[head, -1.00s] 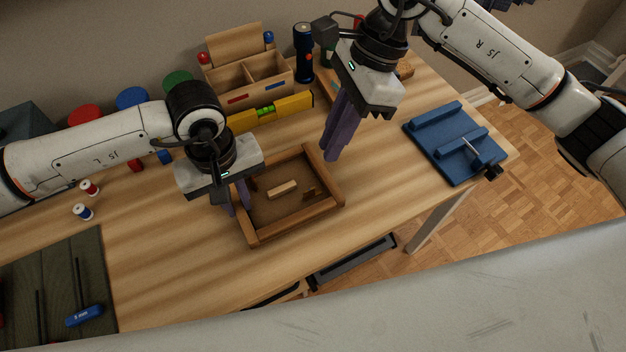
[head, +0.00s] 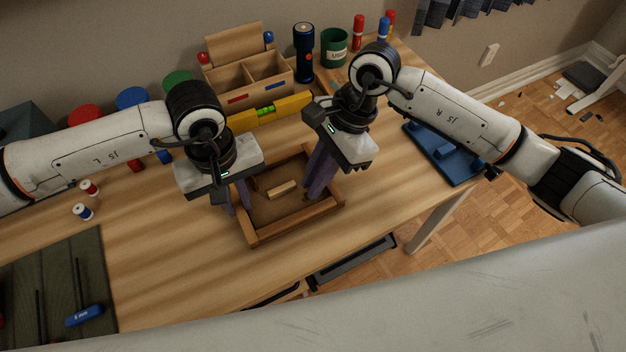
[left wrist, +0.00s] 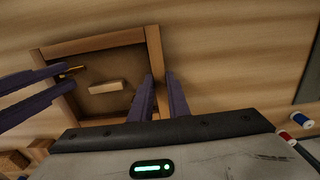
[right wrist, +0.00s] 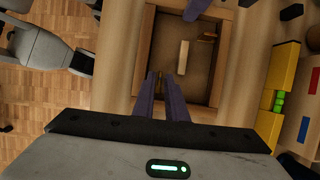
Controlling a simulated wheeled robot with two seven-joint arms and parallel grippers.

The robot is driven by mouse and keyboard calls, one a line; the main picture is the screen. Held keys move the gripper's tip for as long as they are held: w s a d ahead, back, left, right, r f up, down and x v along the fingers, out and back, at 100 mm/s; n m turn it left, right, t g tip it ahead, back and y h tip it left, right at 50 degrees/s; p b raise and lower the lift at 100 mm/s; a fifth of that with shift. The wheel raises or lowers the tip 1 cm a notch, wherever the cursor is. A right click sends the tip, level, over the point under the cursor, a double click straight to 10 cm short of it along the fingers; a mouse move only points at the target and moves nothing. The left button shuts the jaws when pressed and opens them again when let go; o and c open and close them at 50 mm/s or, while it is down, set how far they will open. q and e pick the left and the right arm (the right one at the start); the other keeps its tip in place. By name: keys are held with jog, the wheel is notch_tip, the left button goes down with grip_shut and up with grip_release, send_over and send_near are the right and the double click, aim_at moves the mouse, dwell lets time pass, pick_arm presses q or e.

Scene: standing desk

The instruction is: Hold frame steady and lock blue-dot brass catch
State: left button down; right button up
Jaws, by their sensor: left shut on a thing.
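The wooden frame (head: 263,240) lies flat on the desk with a brown panel inside and a small pale wood block (head: 282,189) on it. My left gripper (head: 238,208) is shut on the frame's left rail, which shows between its fingers in the left wrist view (left wrist: 156,75). My right gripper (head: 313,192) points down at the frame's right side, its fingers slightly apart. A small brass catch (left wrist: 72,70) is close by its fingertips in the left wrist view. Another catch (right wrist: 207,38) shows by the opposite rail in the right wrist view. I cannot make out a blue dot.
A yellow level (head: 285,106) and a wooden caddy (head: 240,80) stand behind the frame. A blue fixture (head: 435,150) is at the right. A dark mat (head: 60,275) with tools lies front left, near thread spools (head: 82,211). The desk in front of the frame is clear.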

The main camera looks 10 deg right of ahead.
jog(key=shift+s+a+f, duration=0.1)
jog(key=shift+a+f, duration=0.1)
jog(key=shift+f, duration=0.25)
grip_shut()
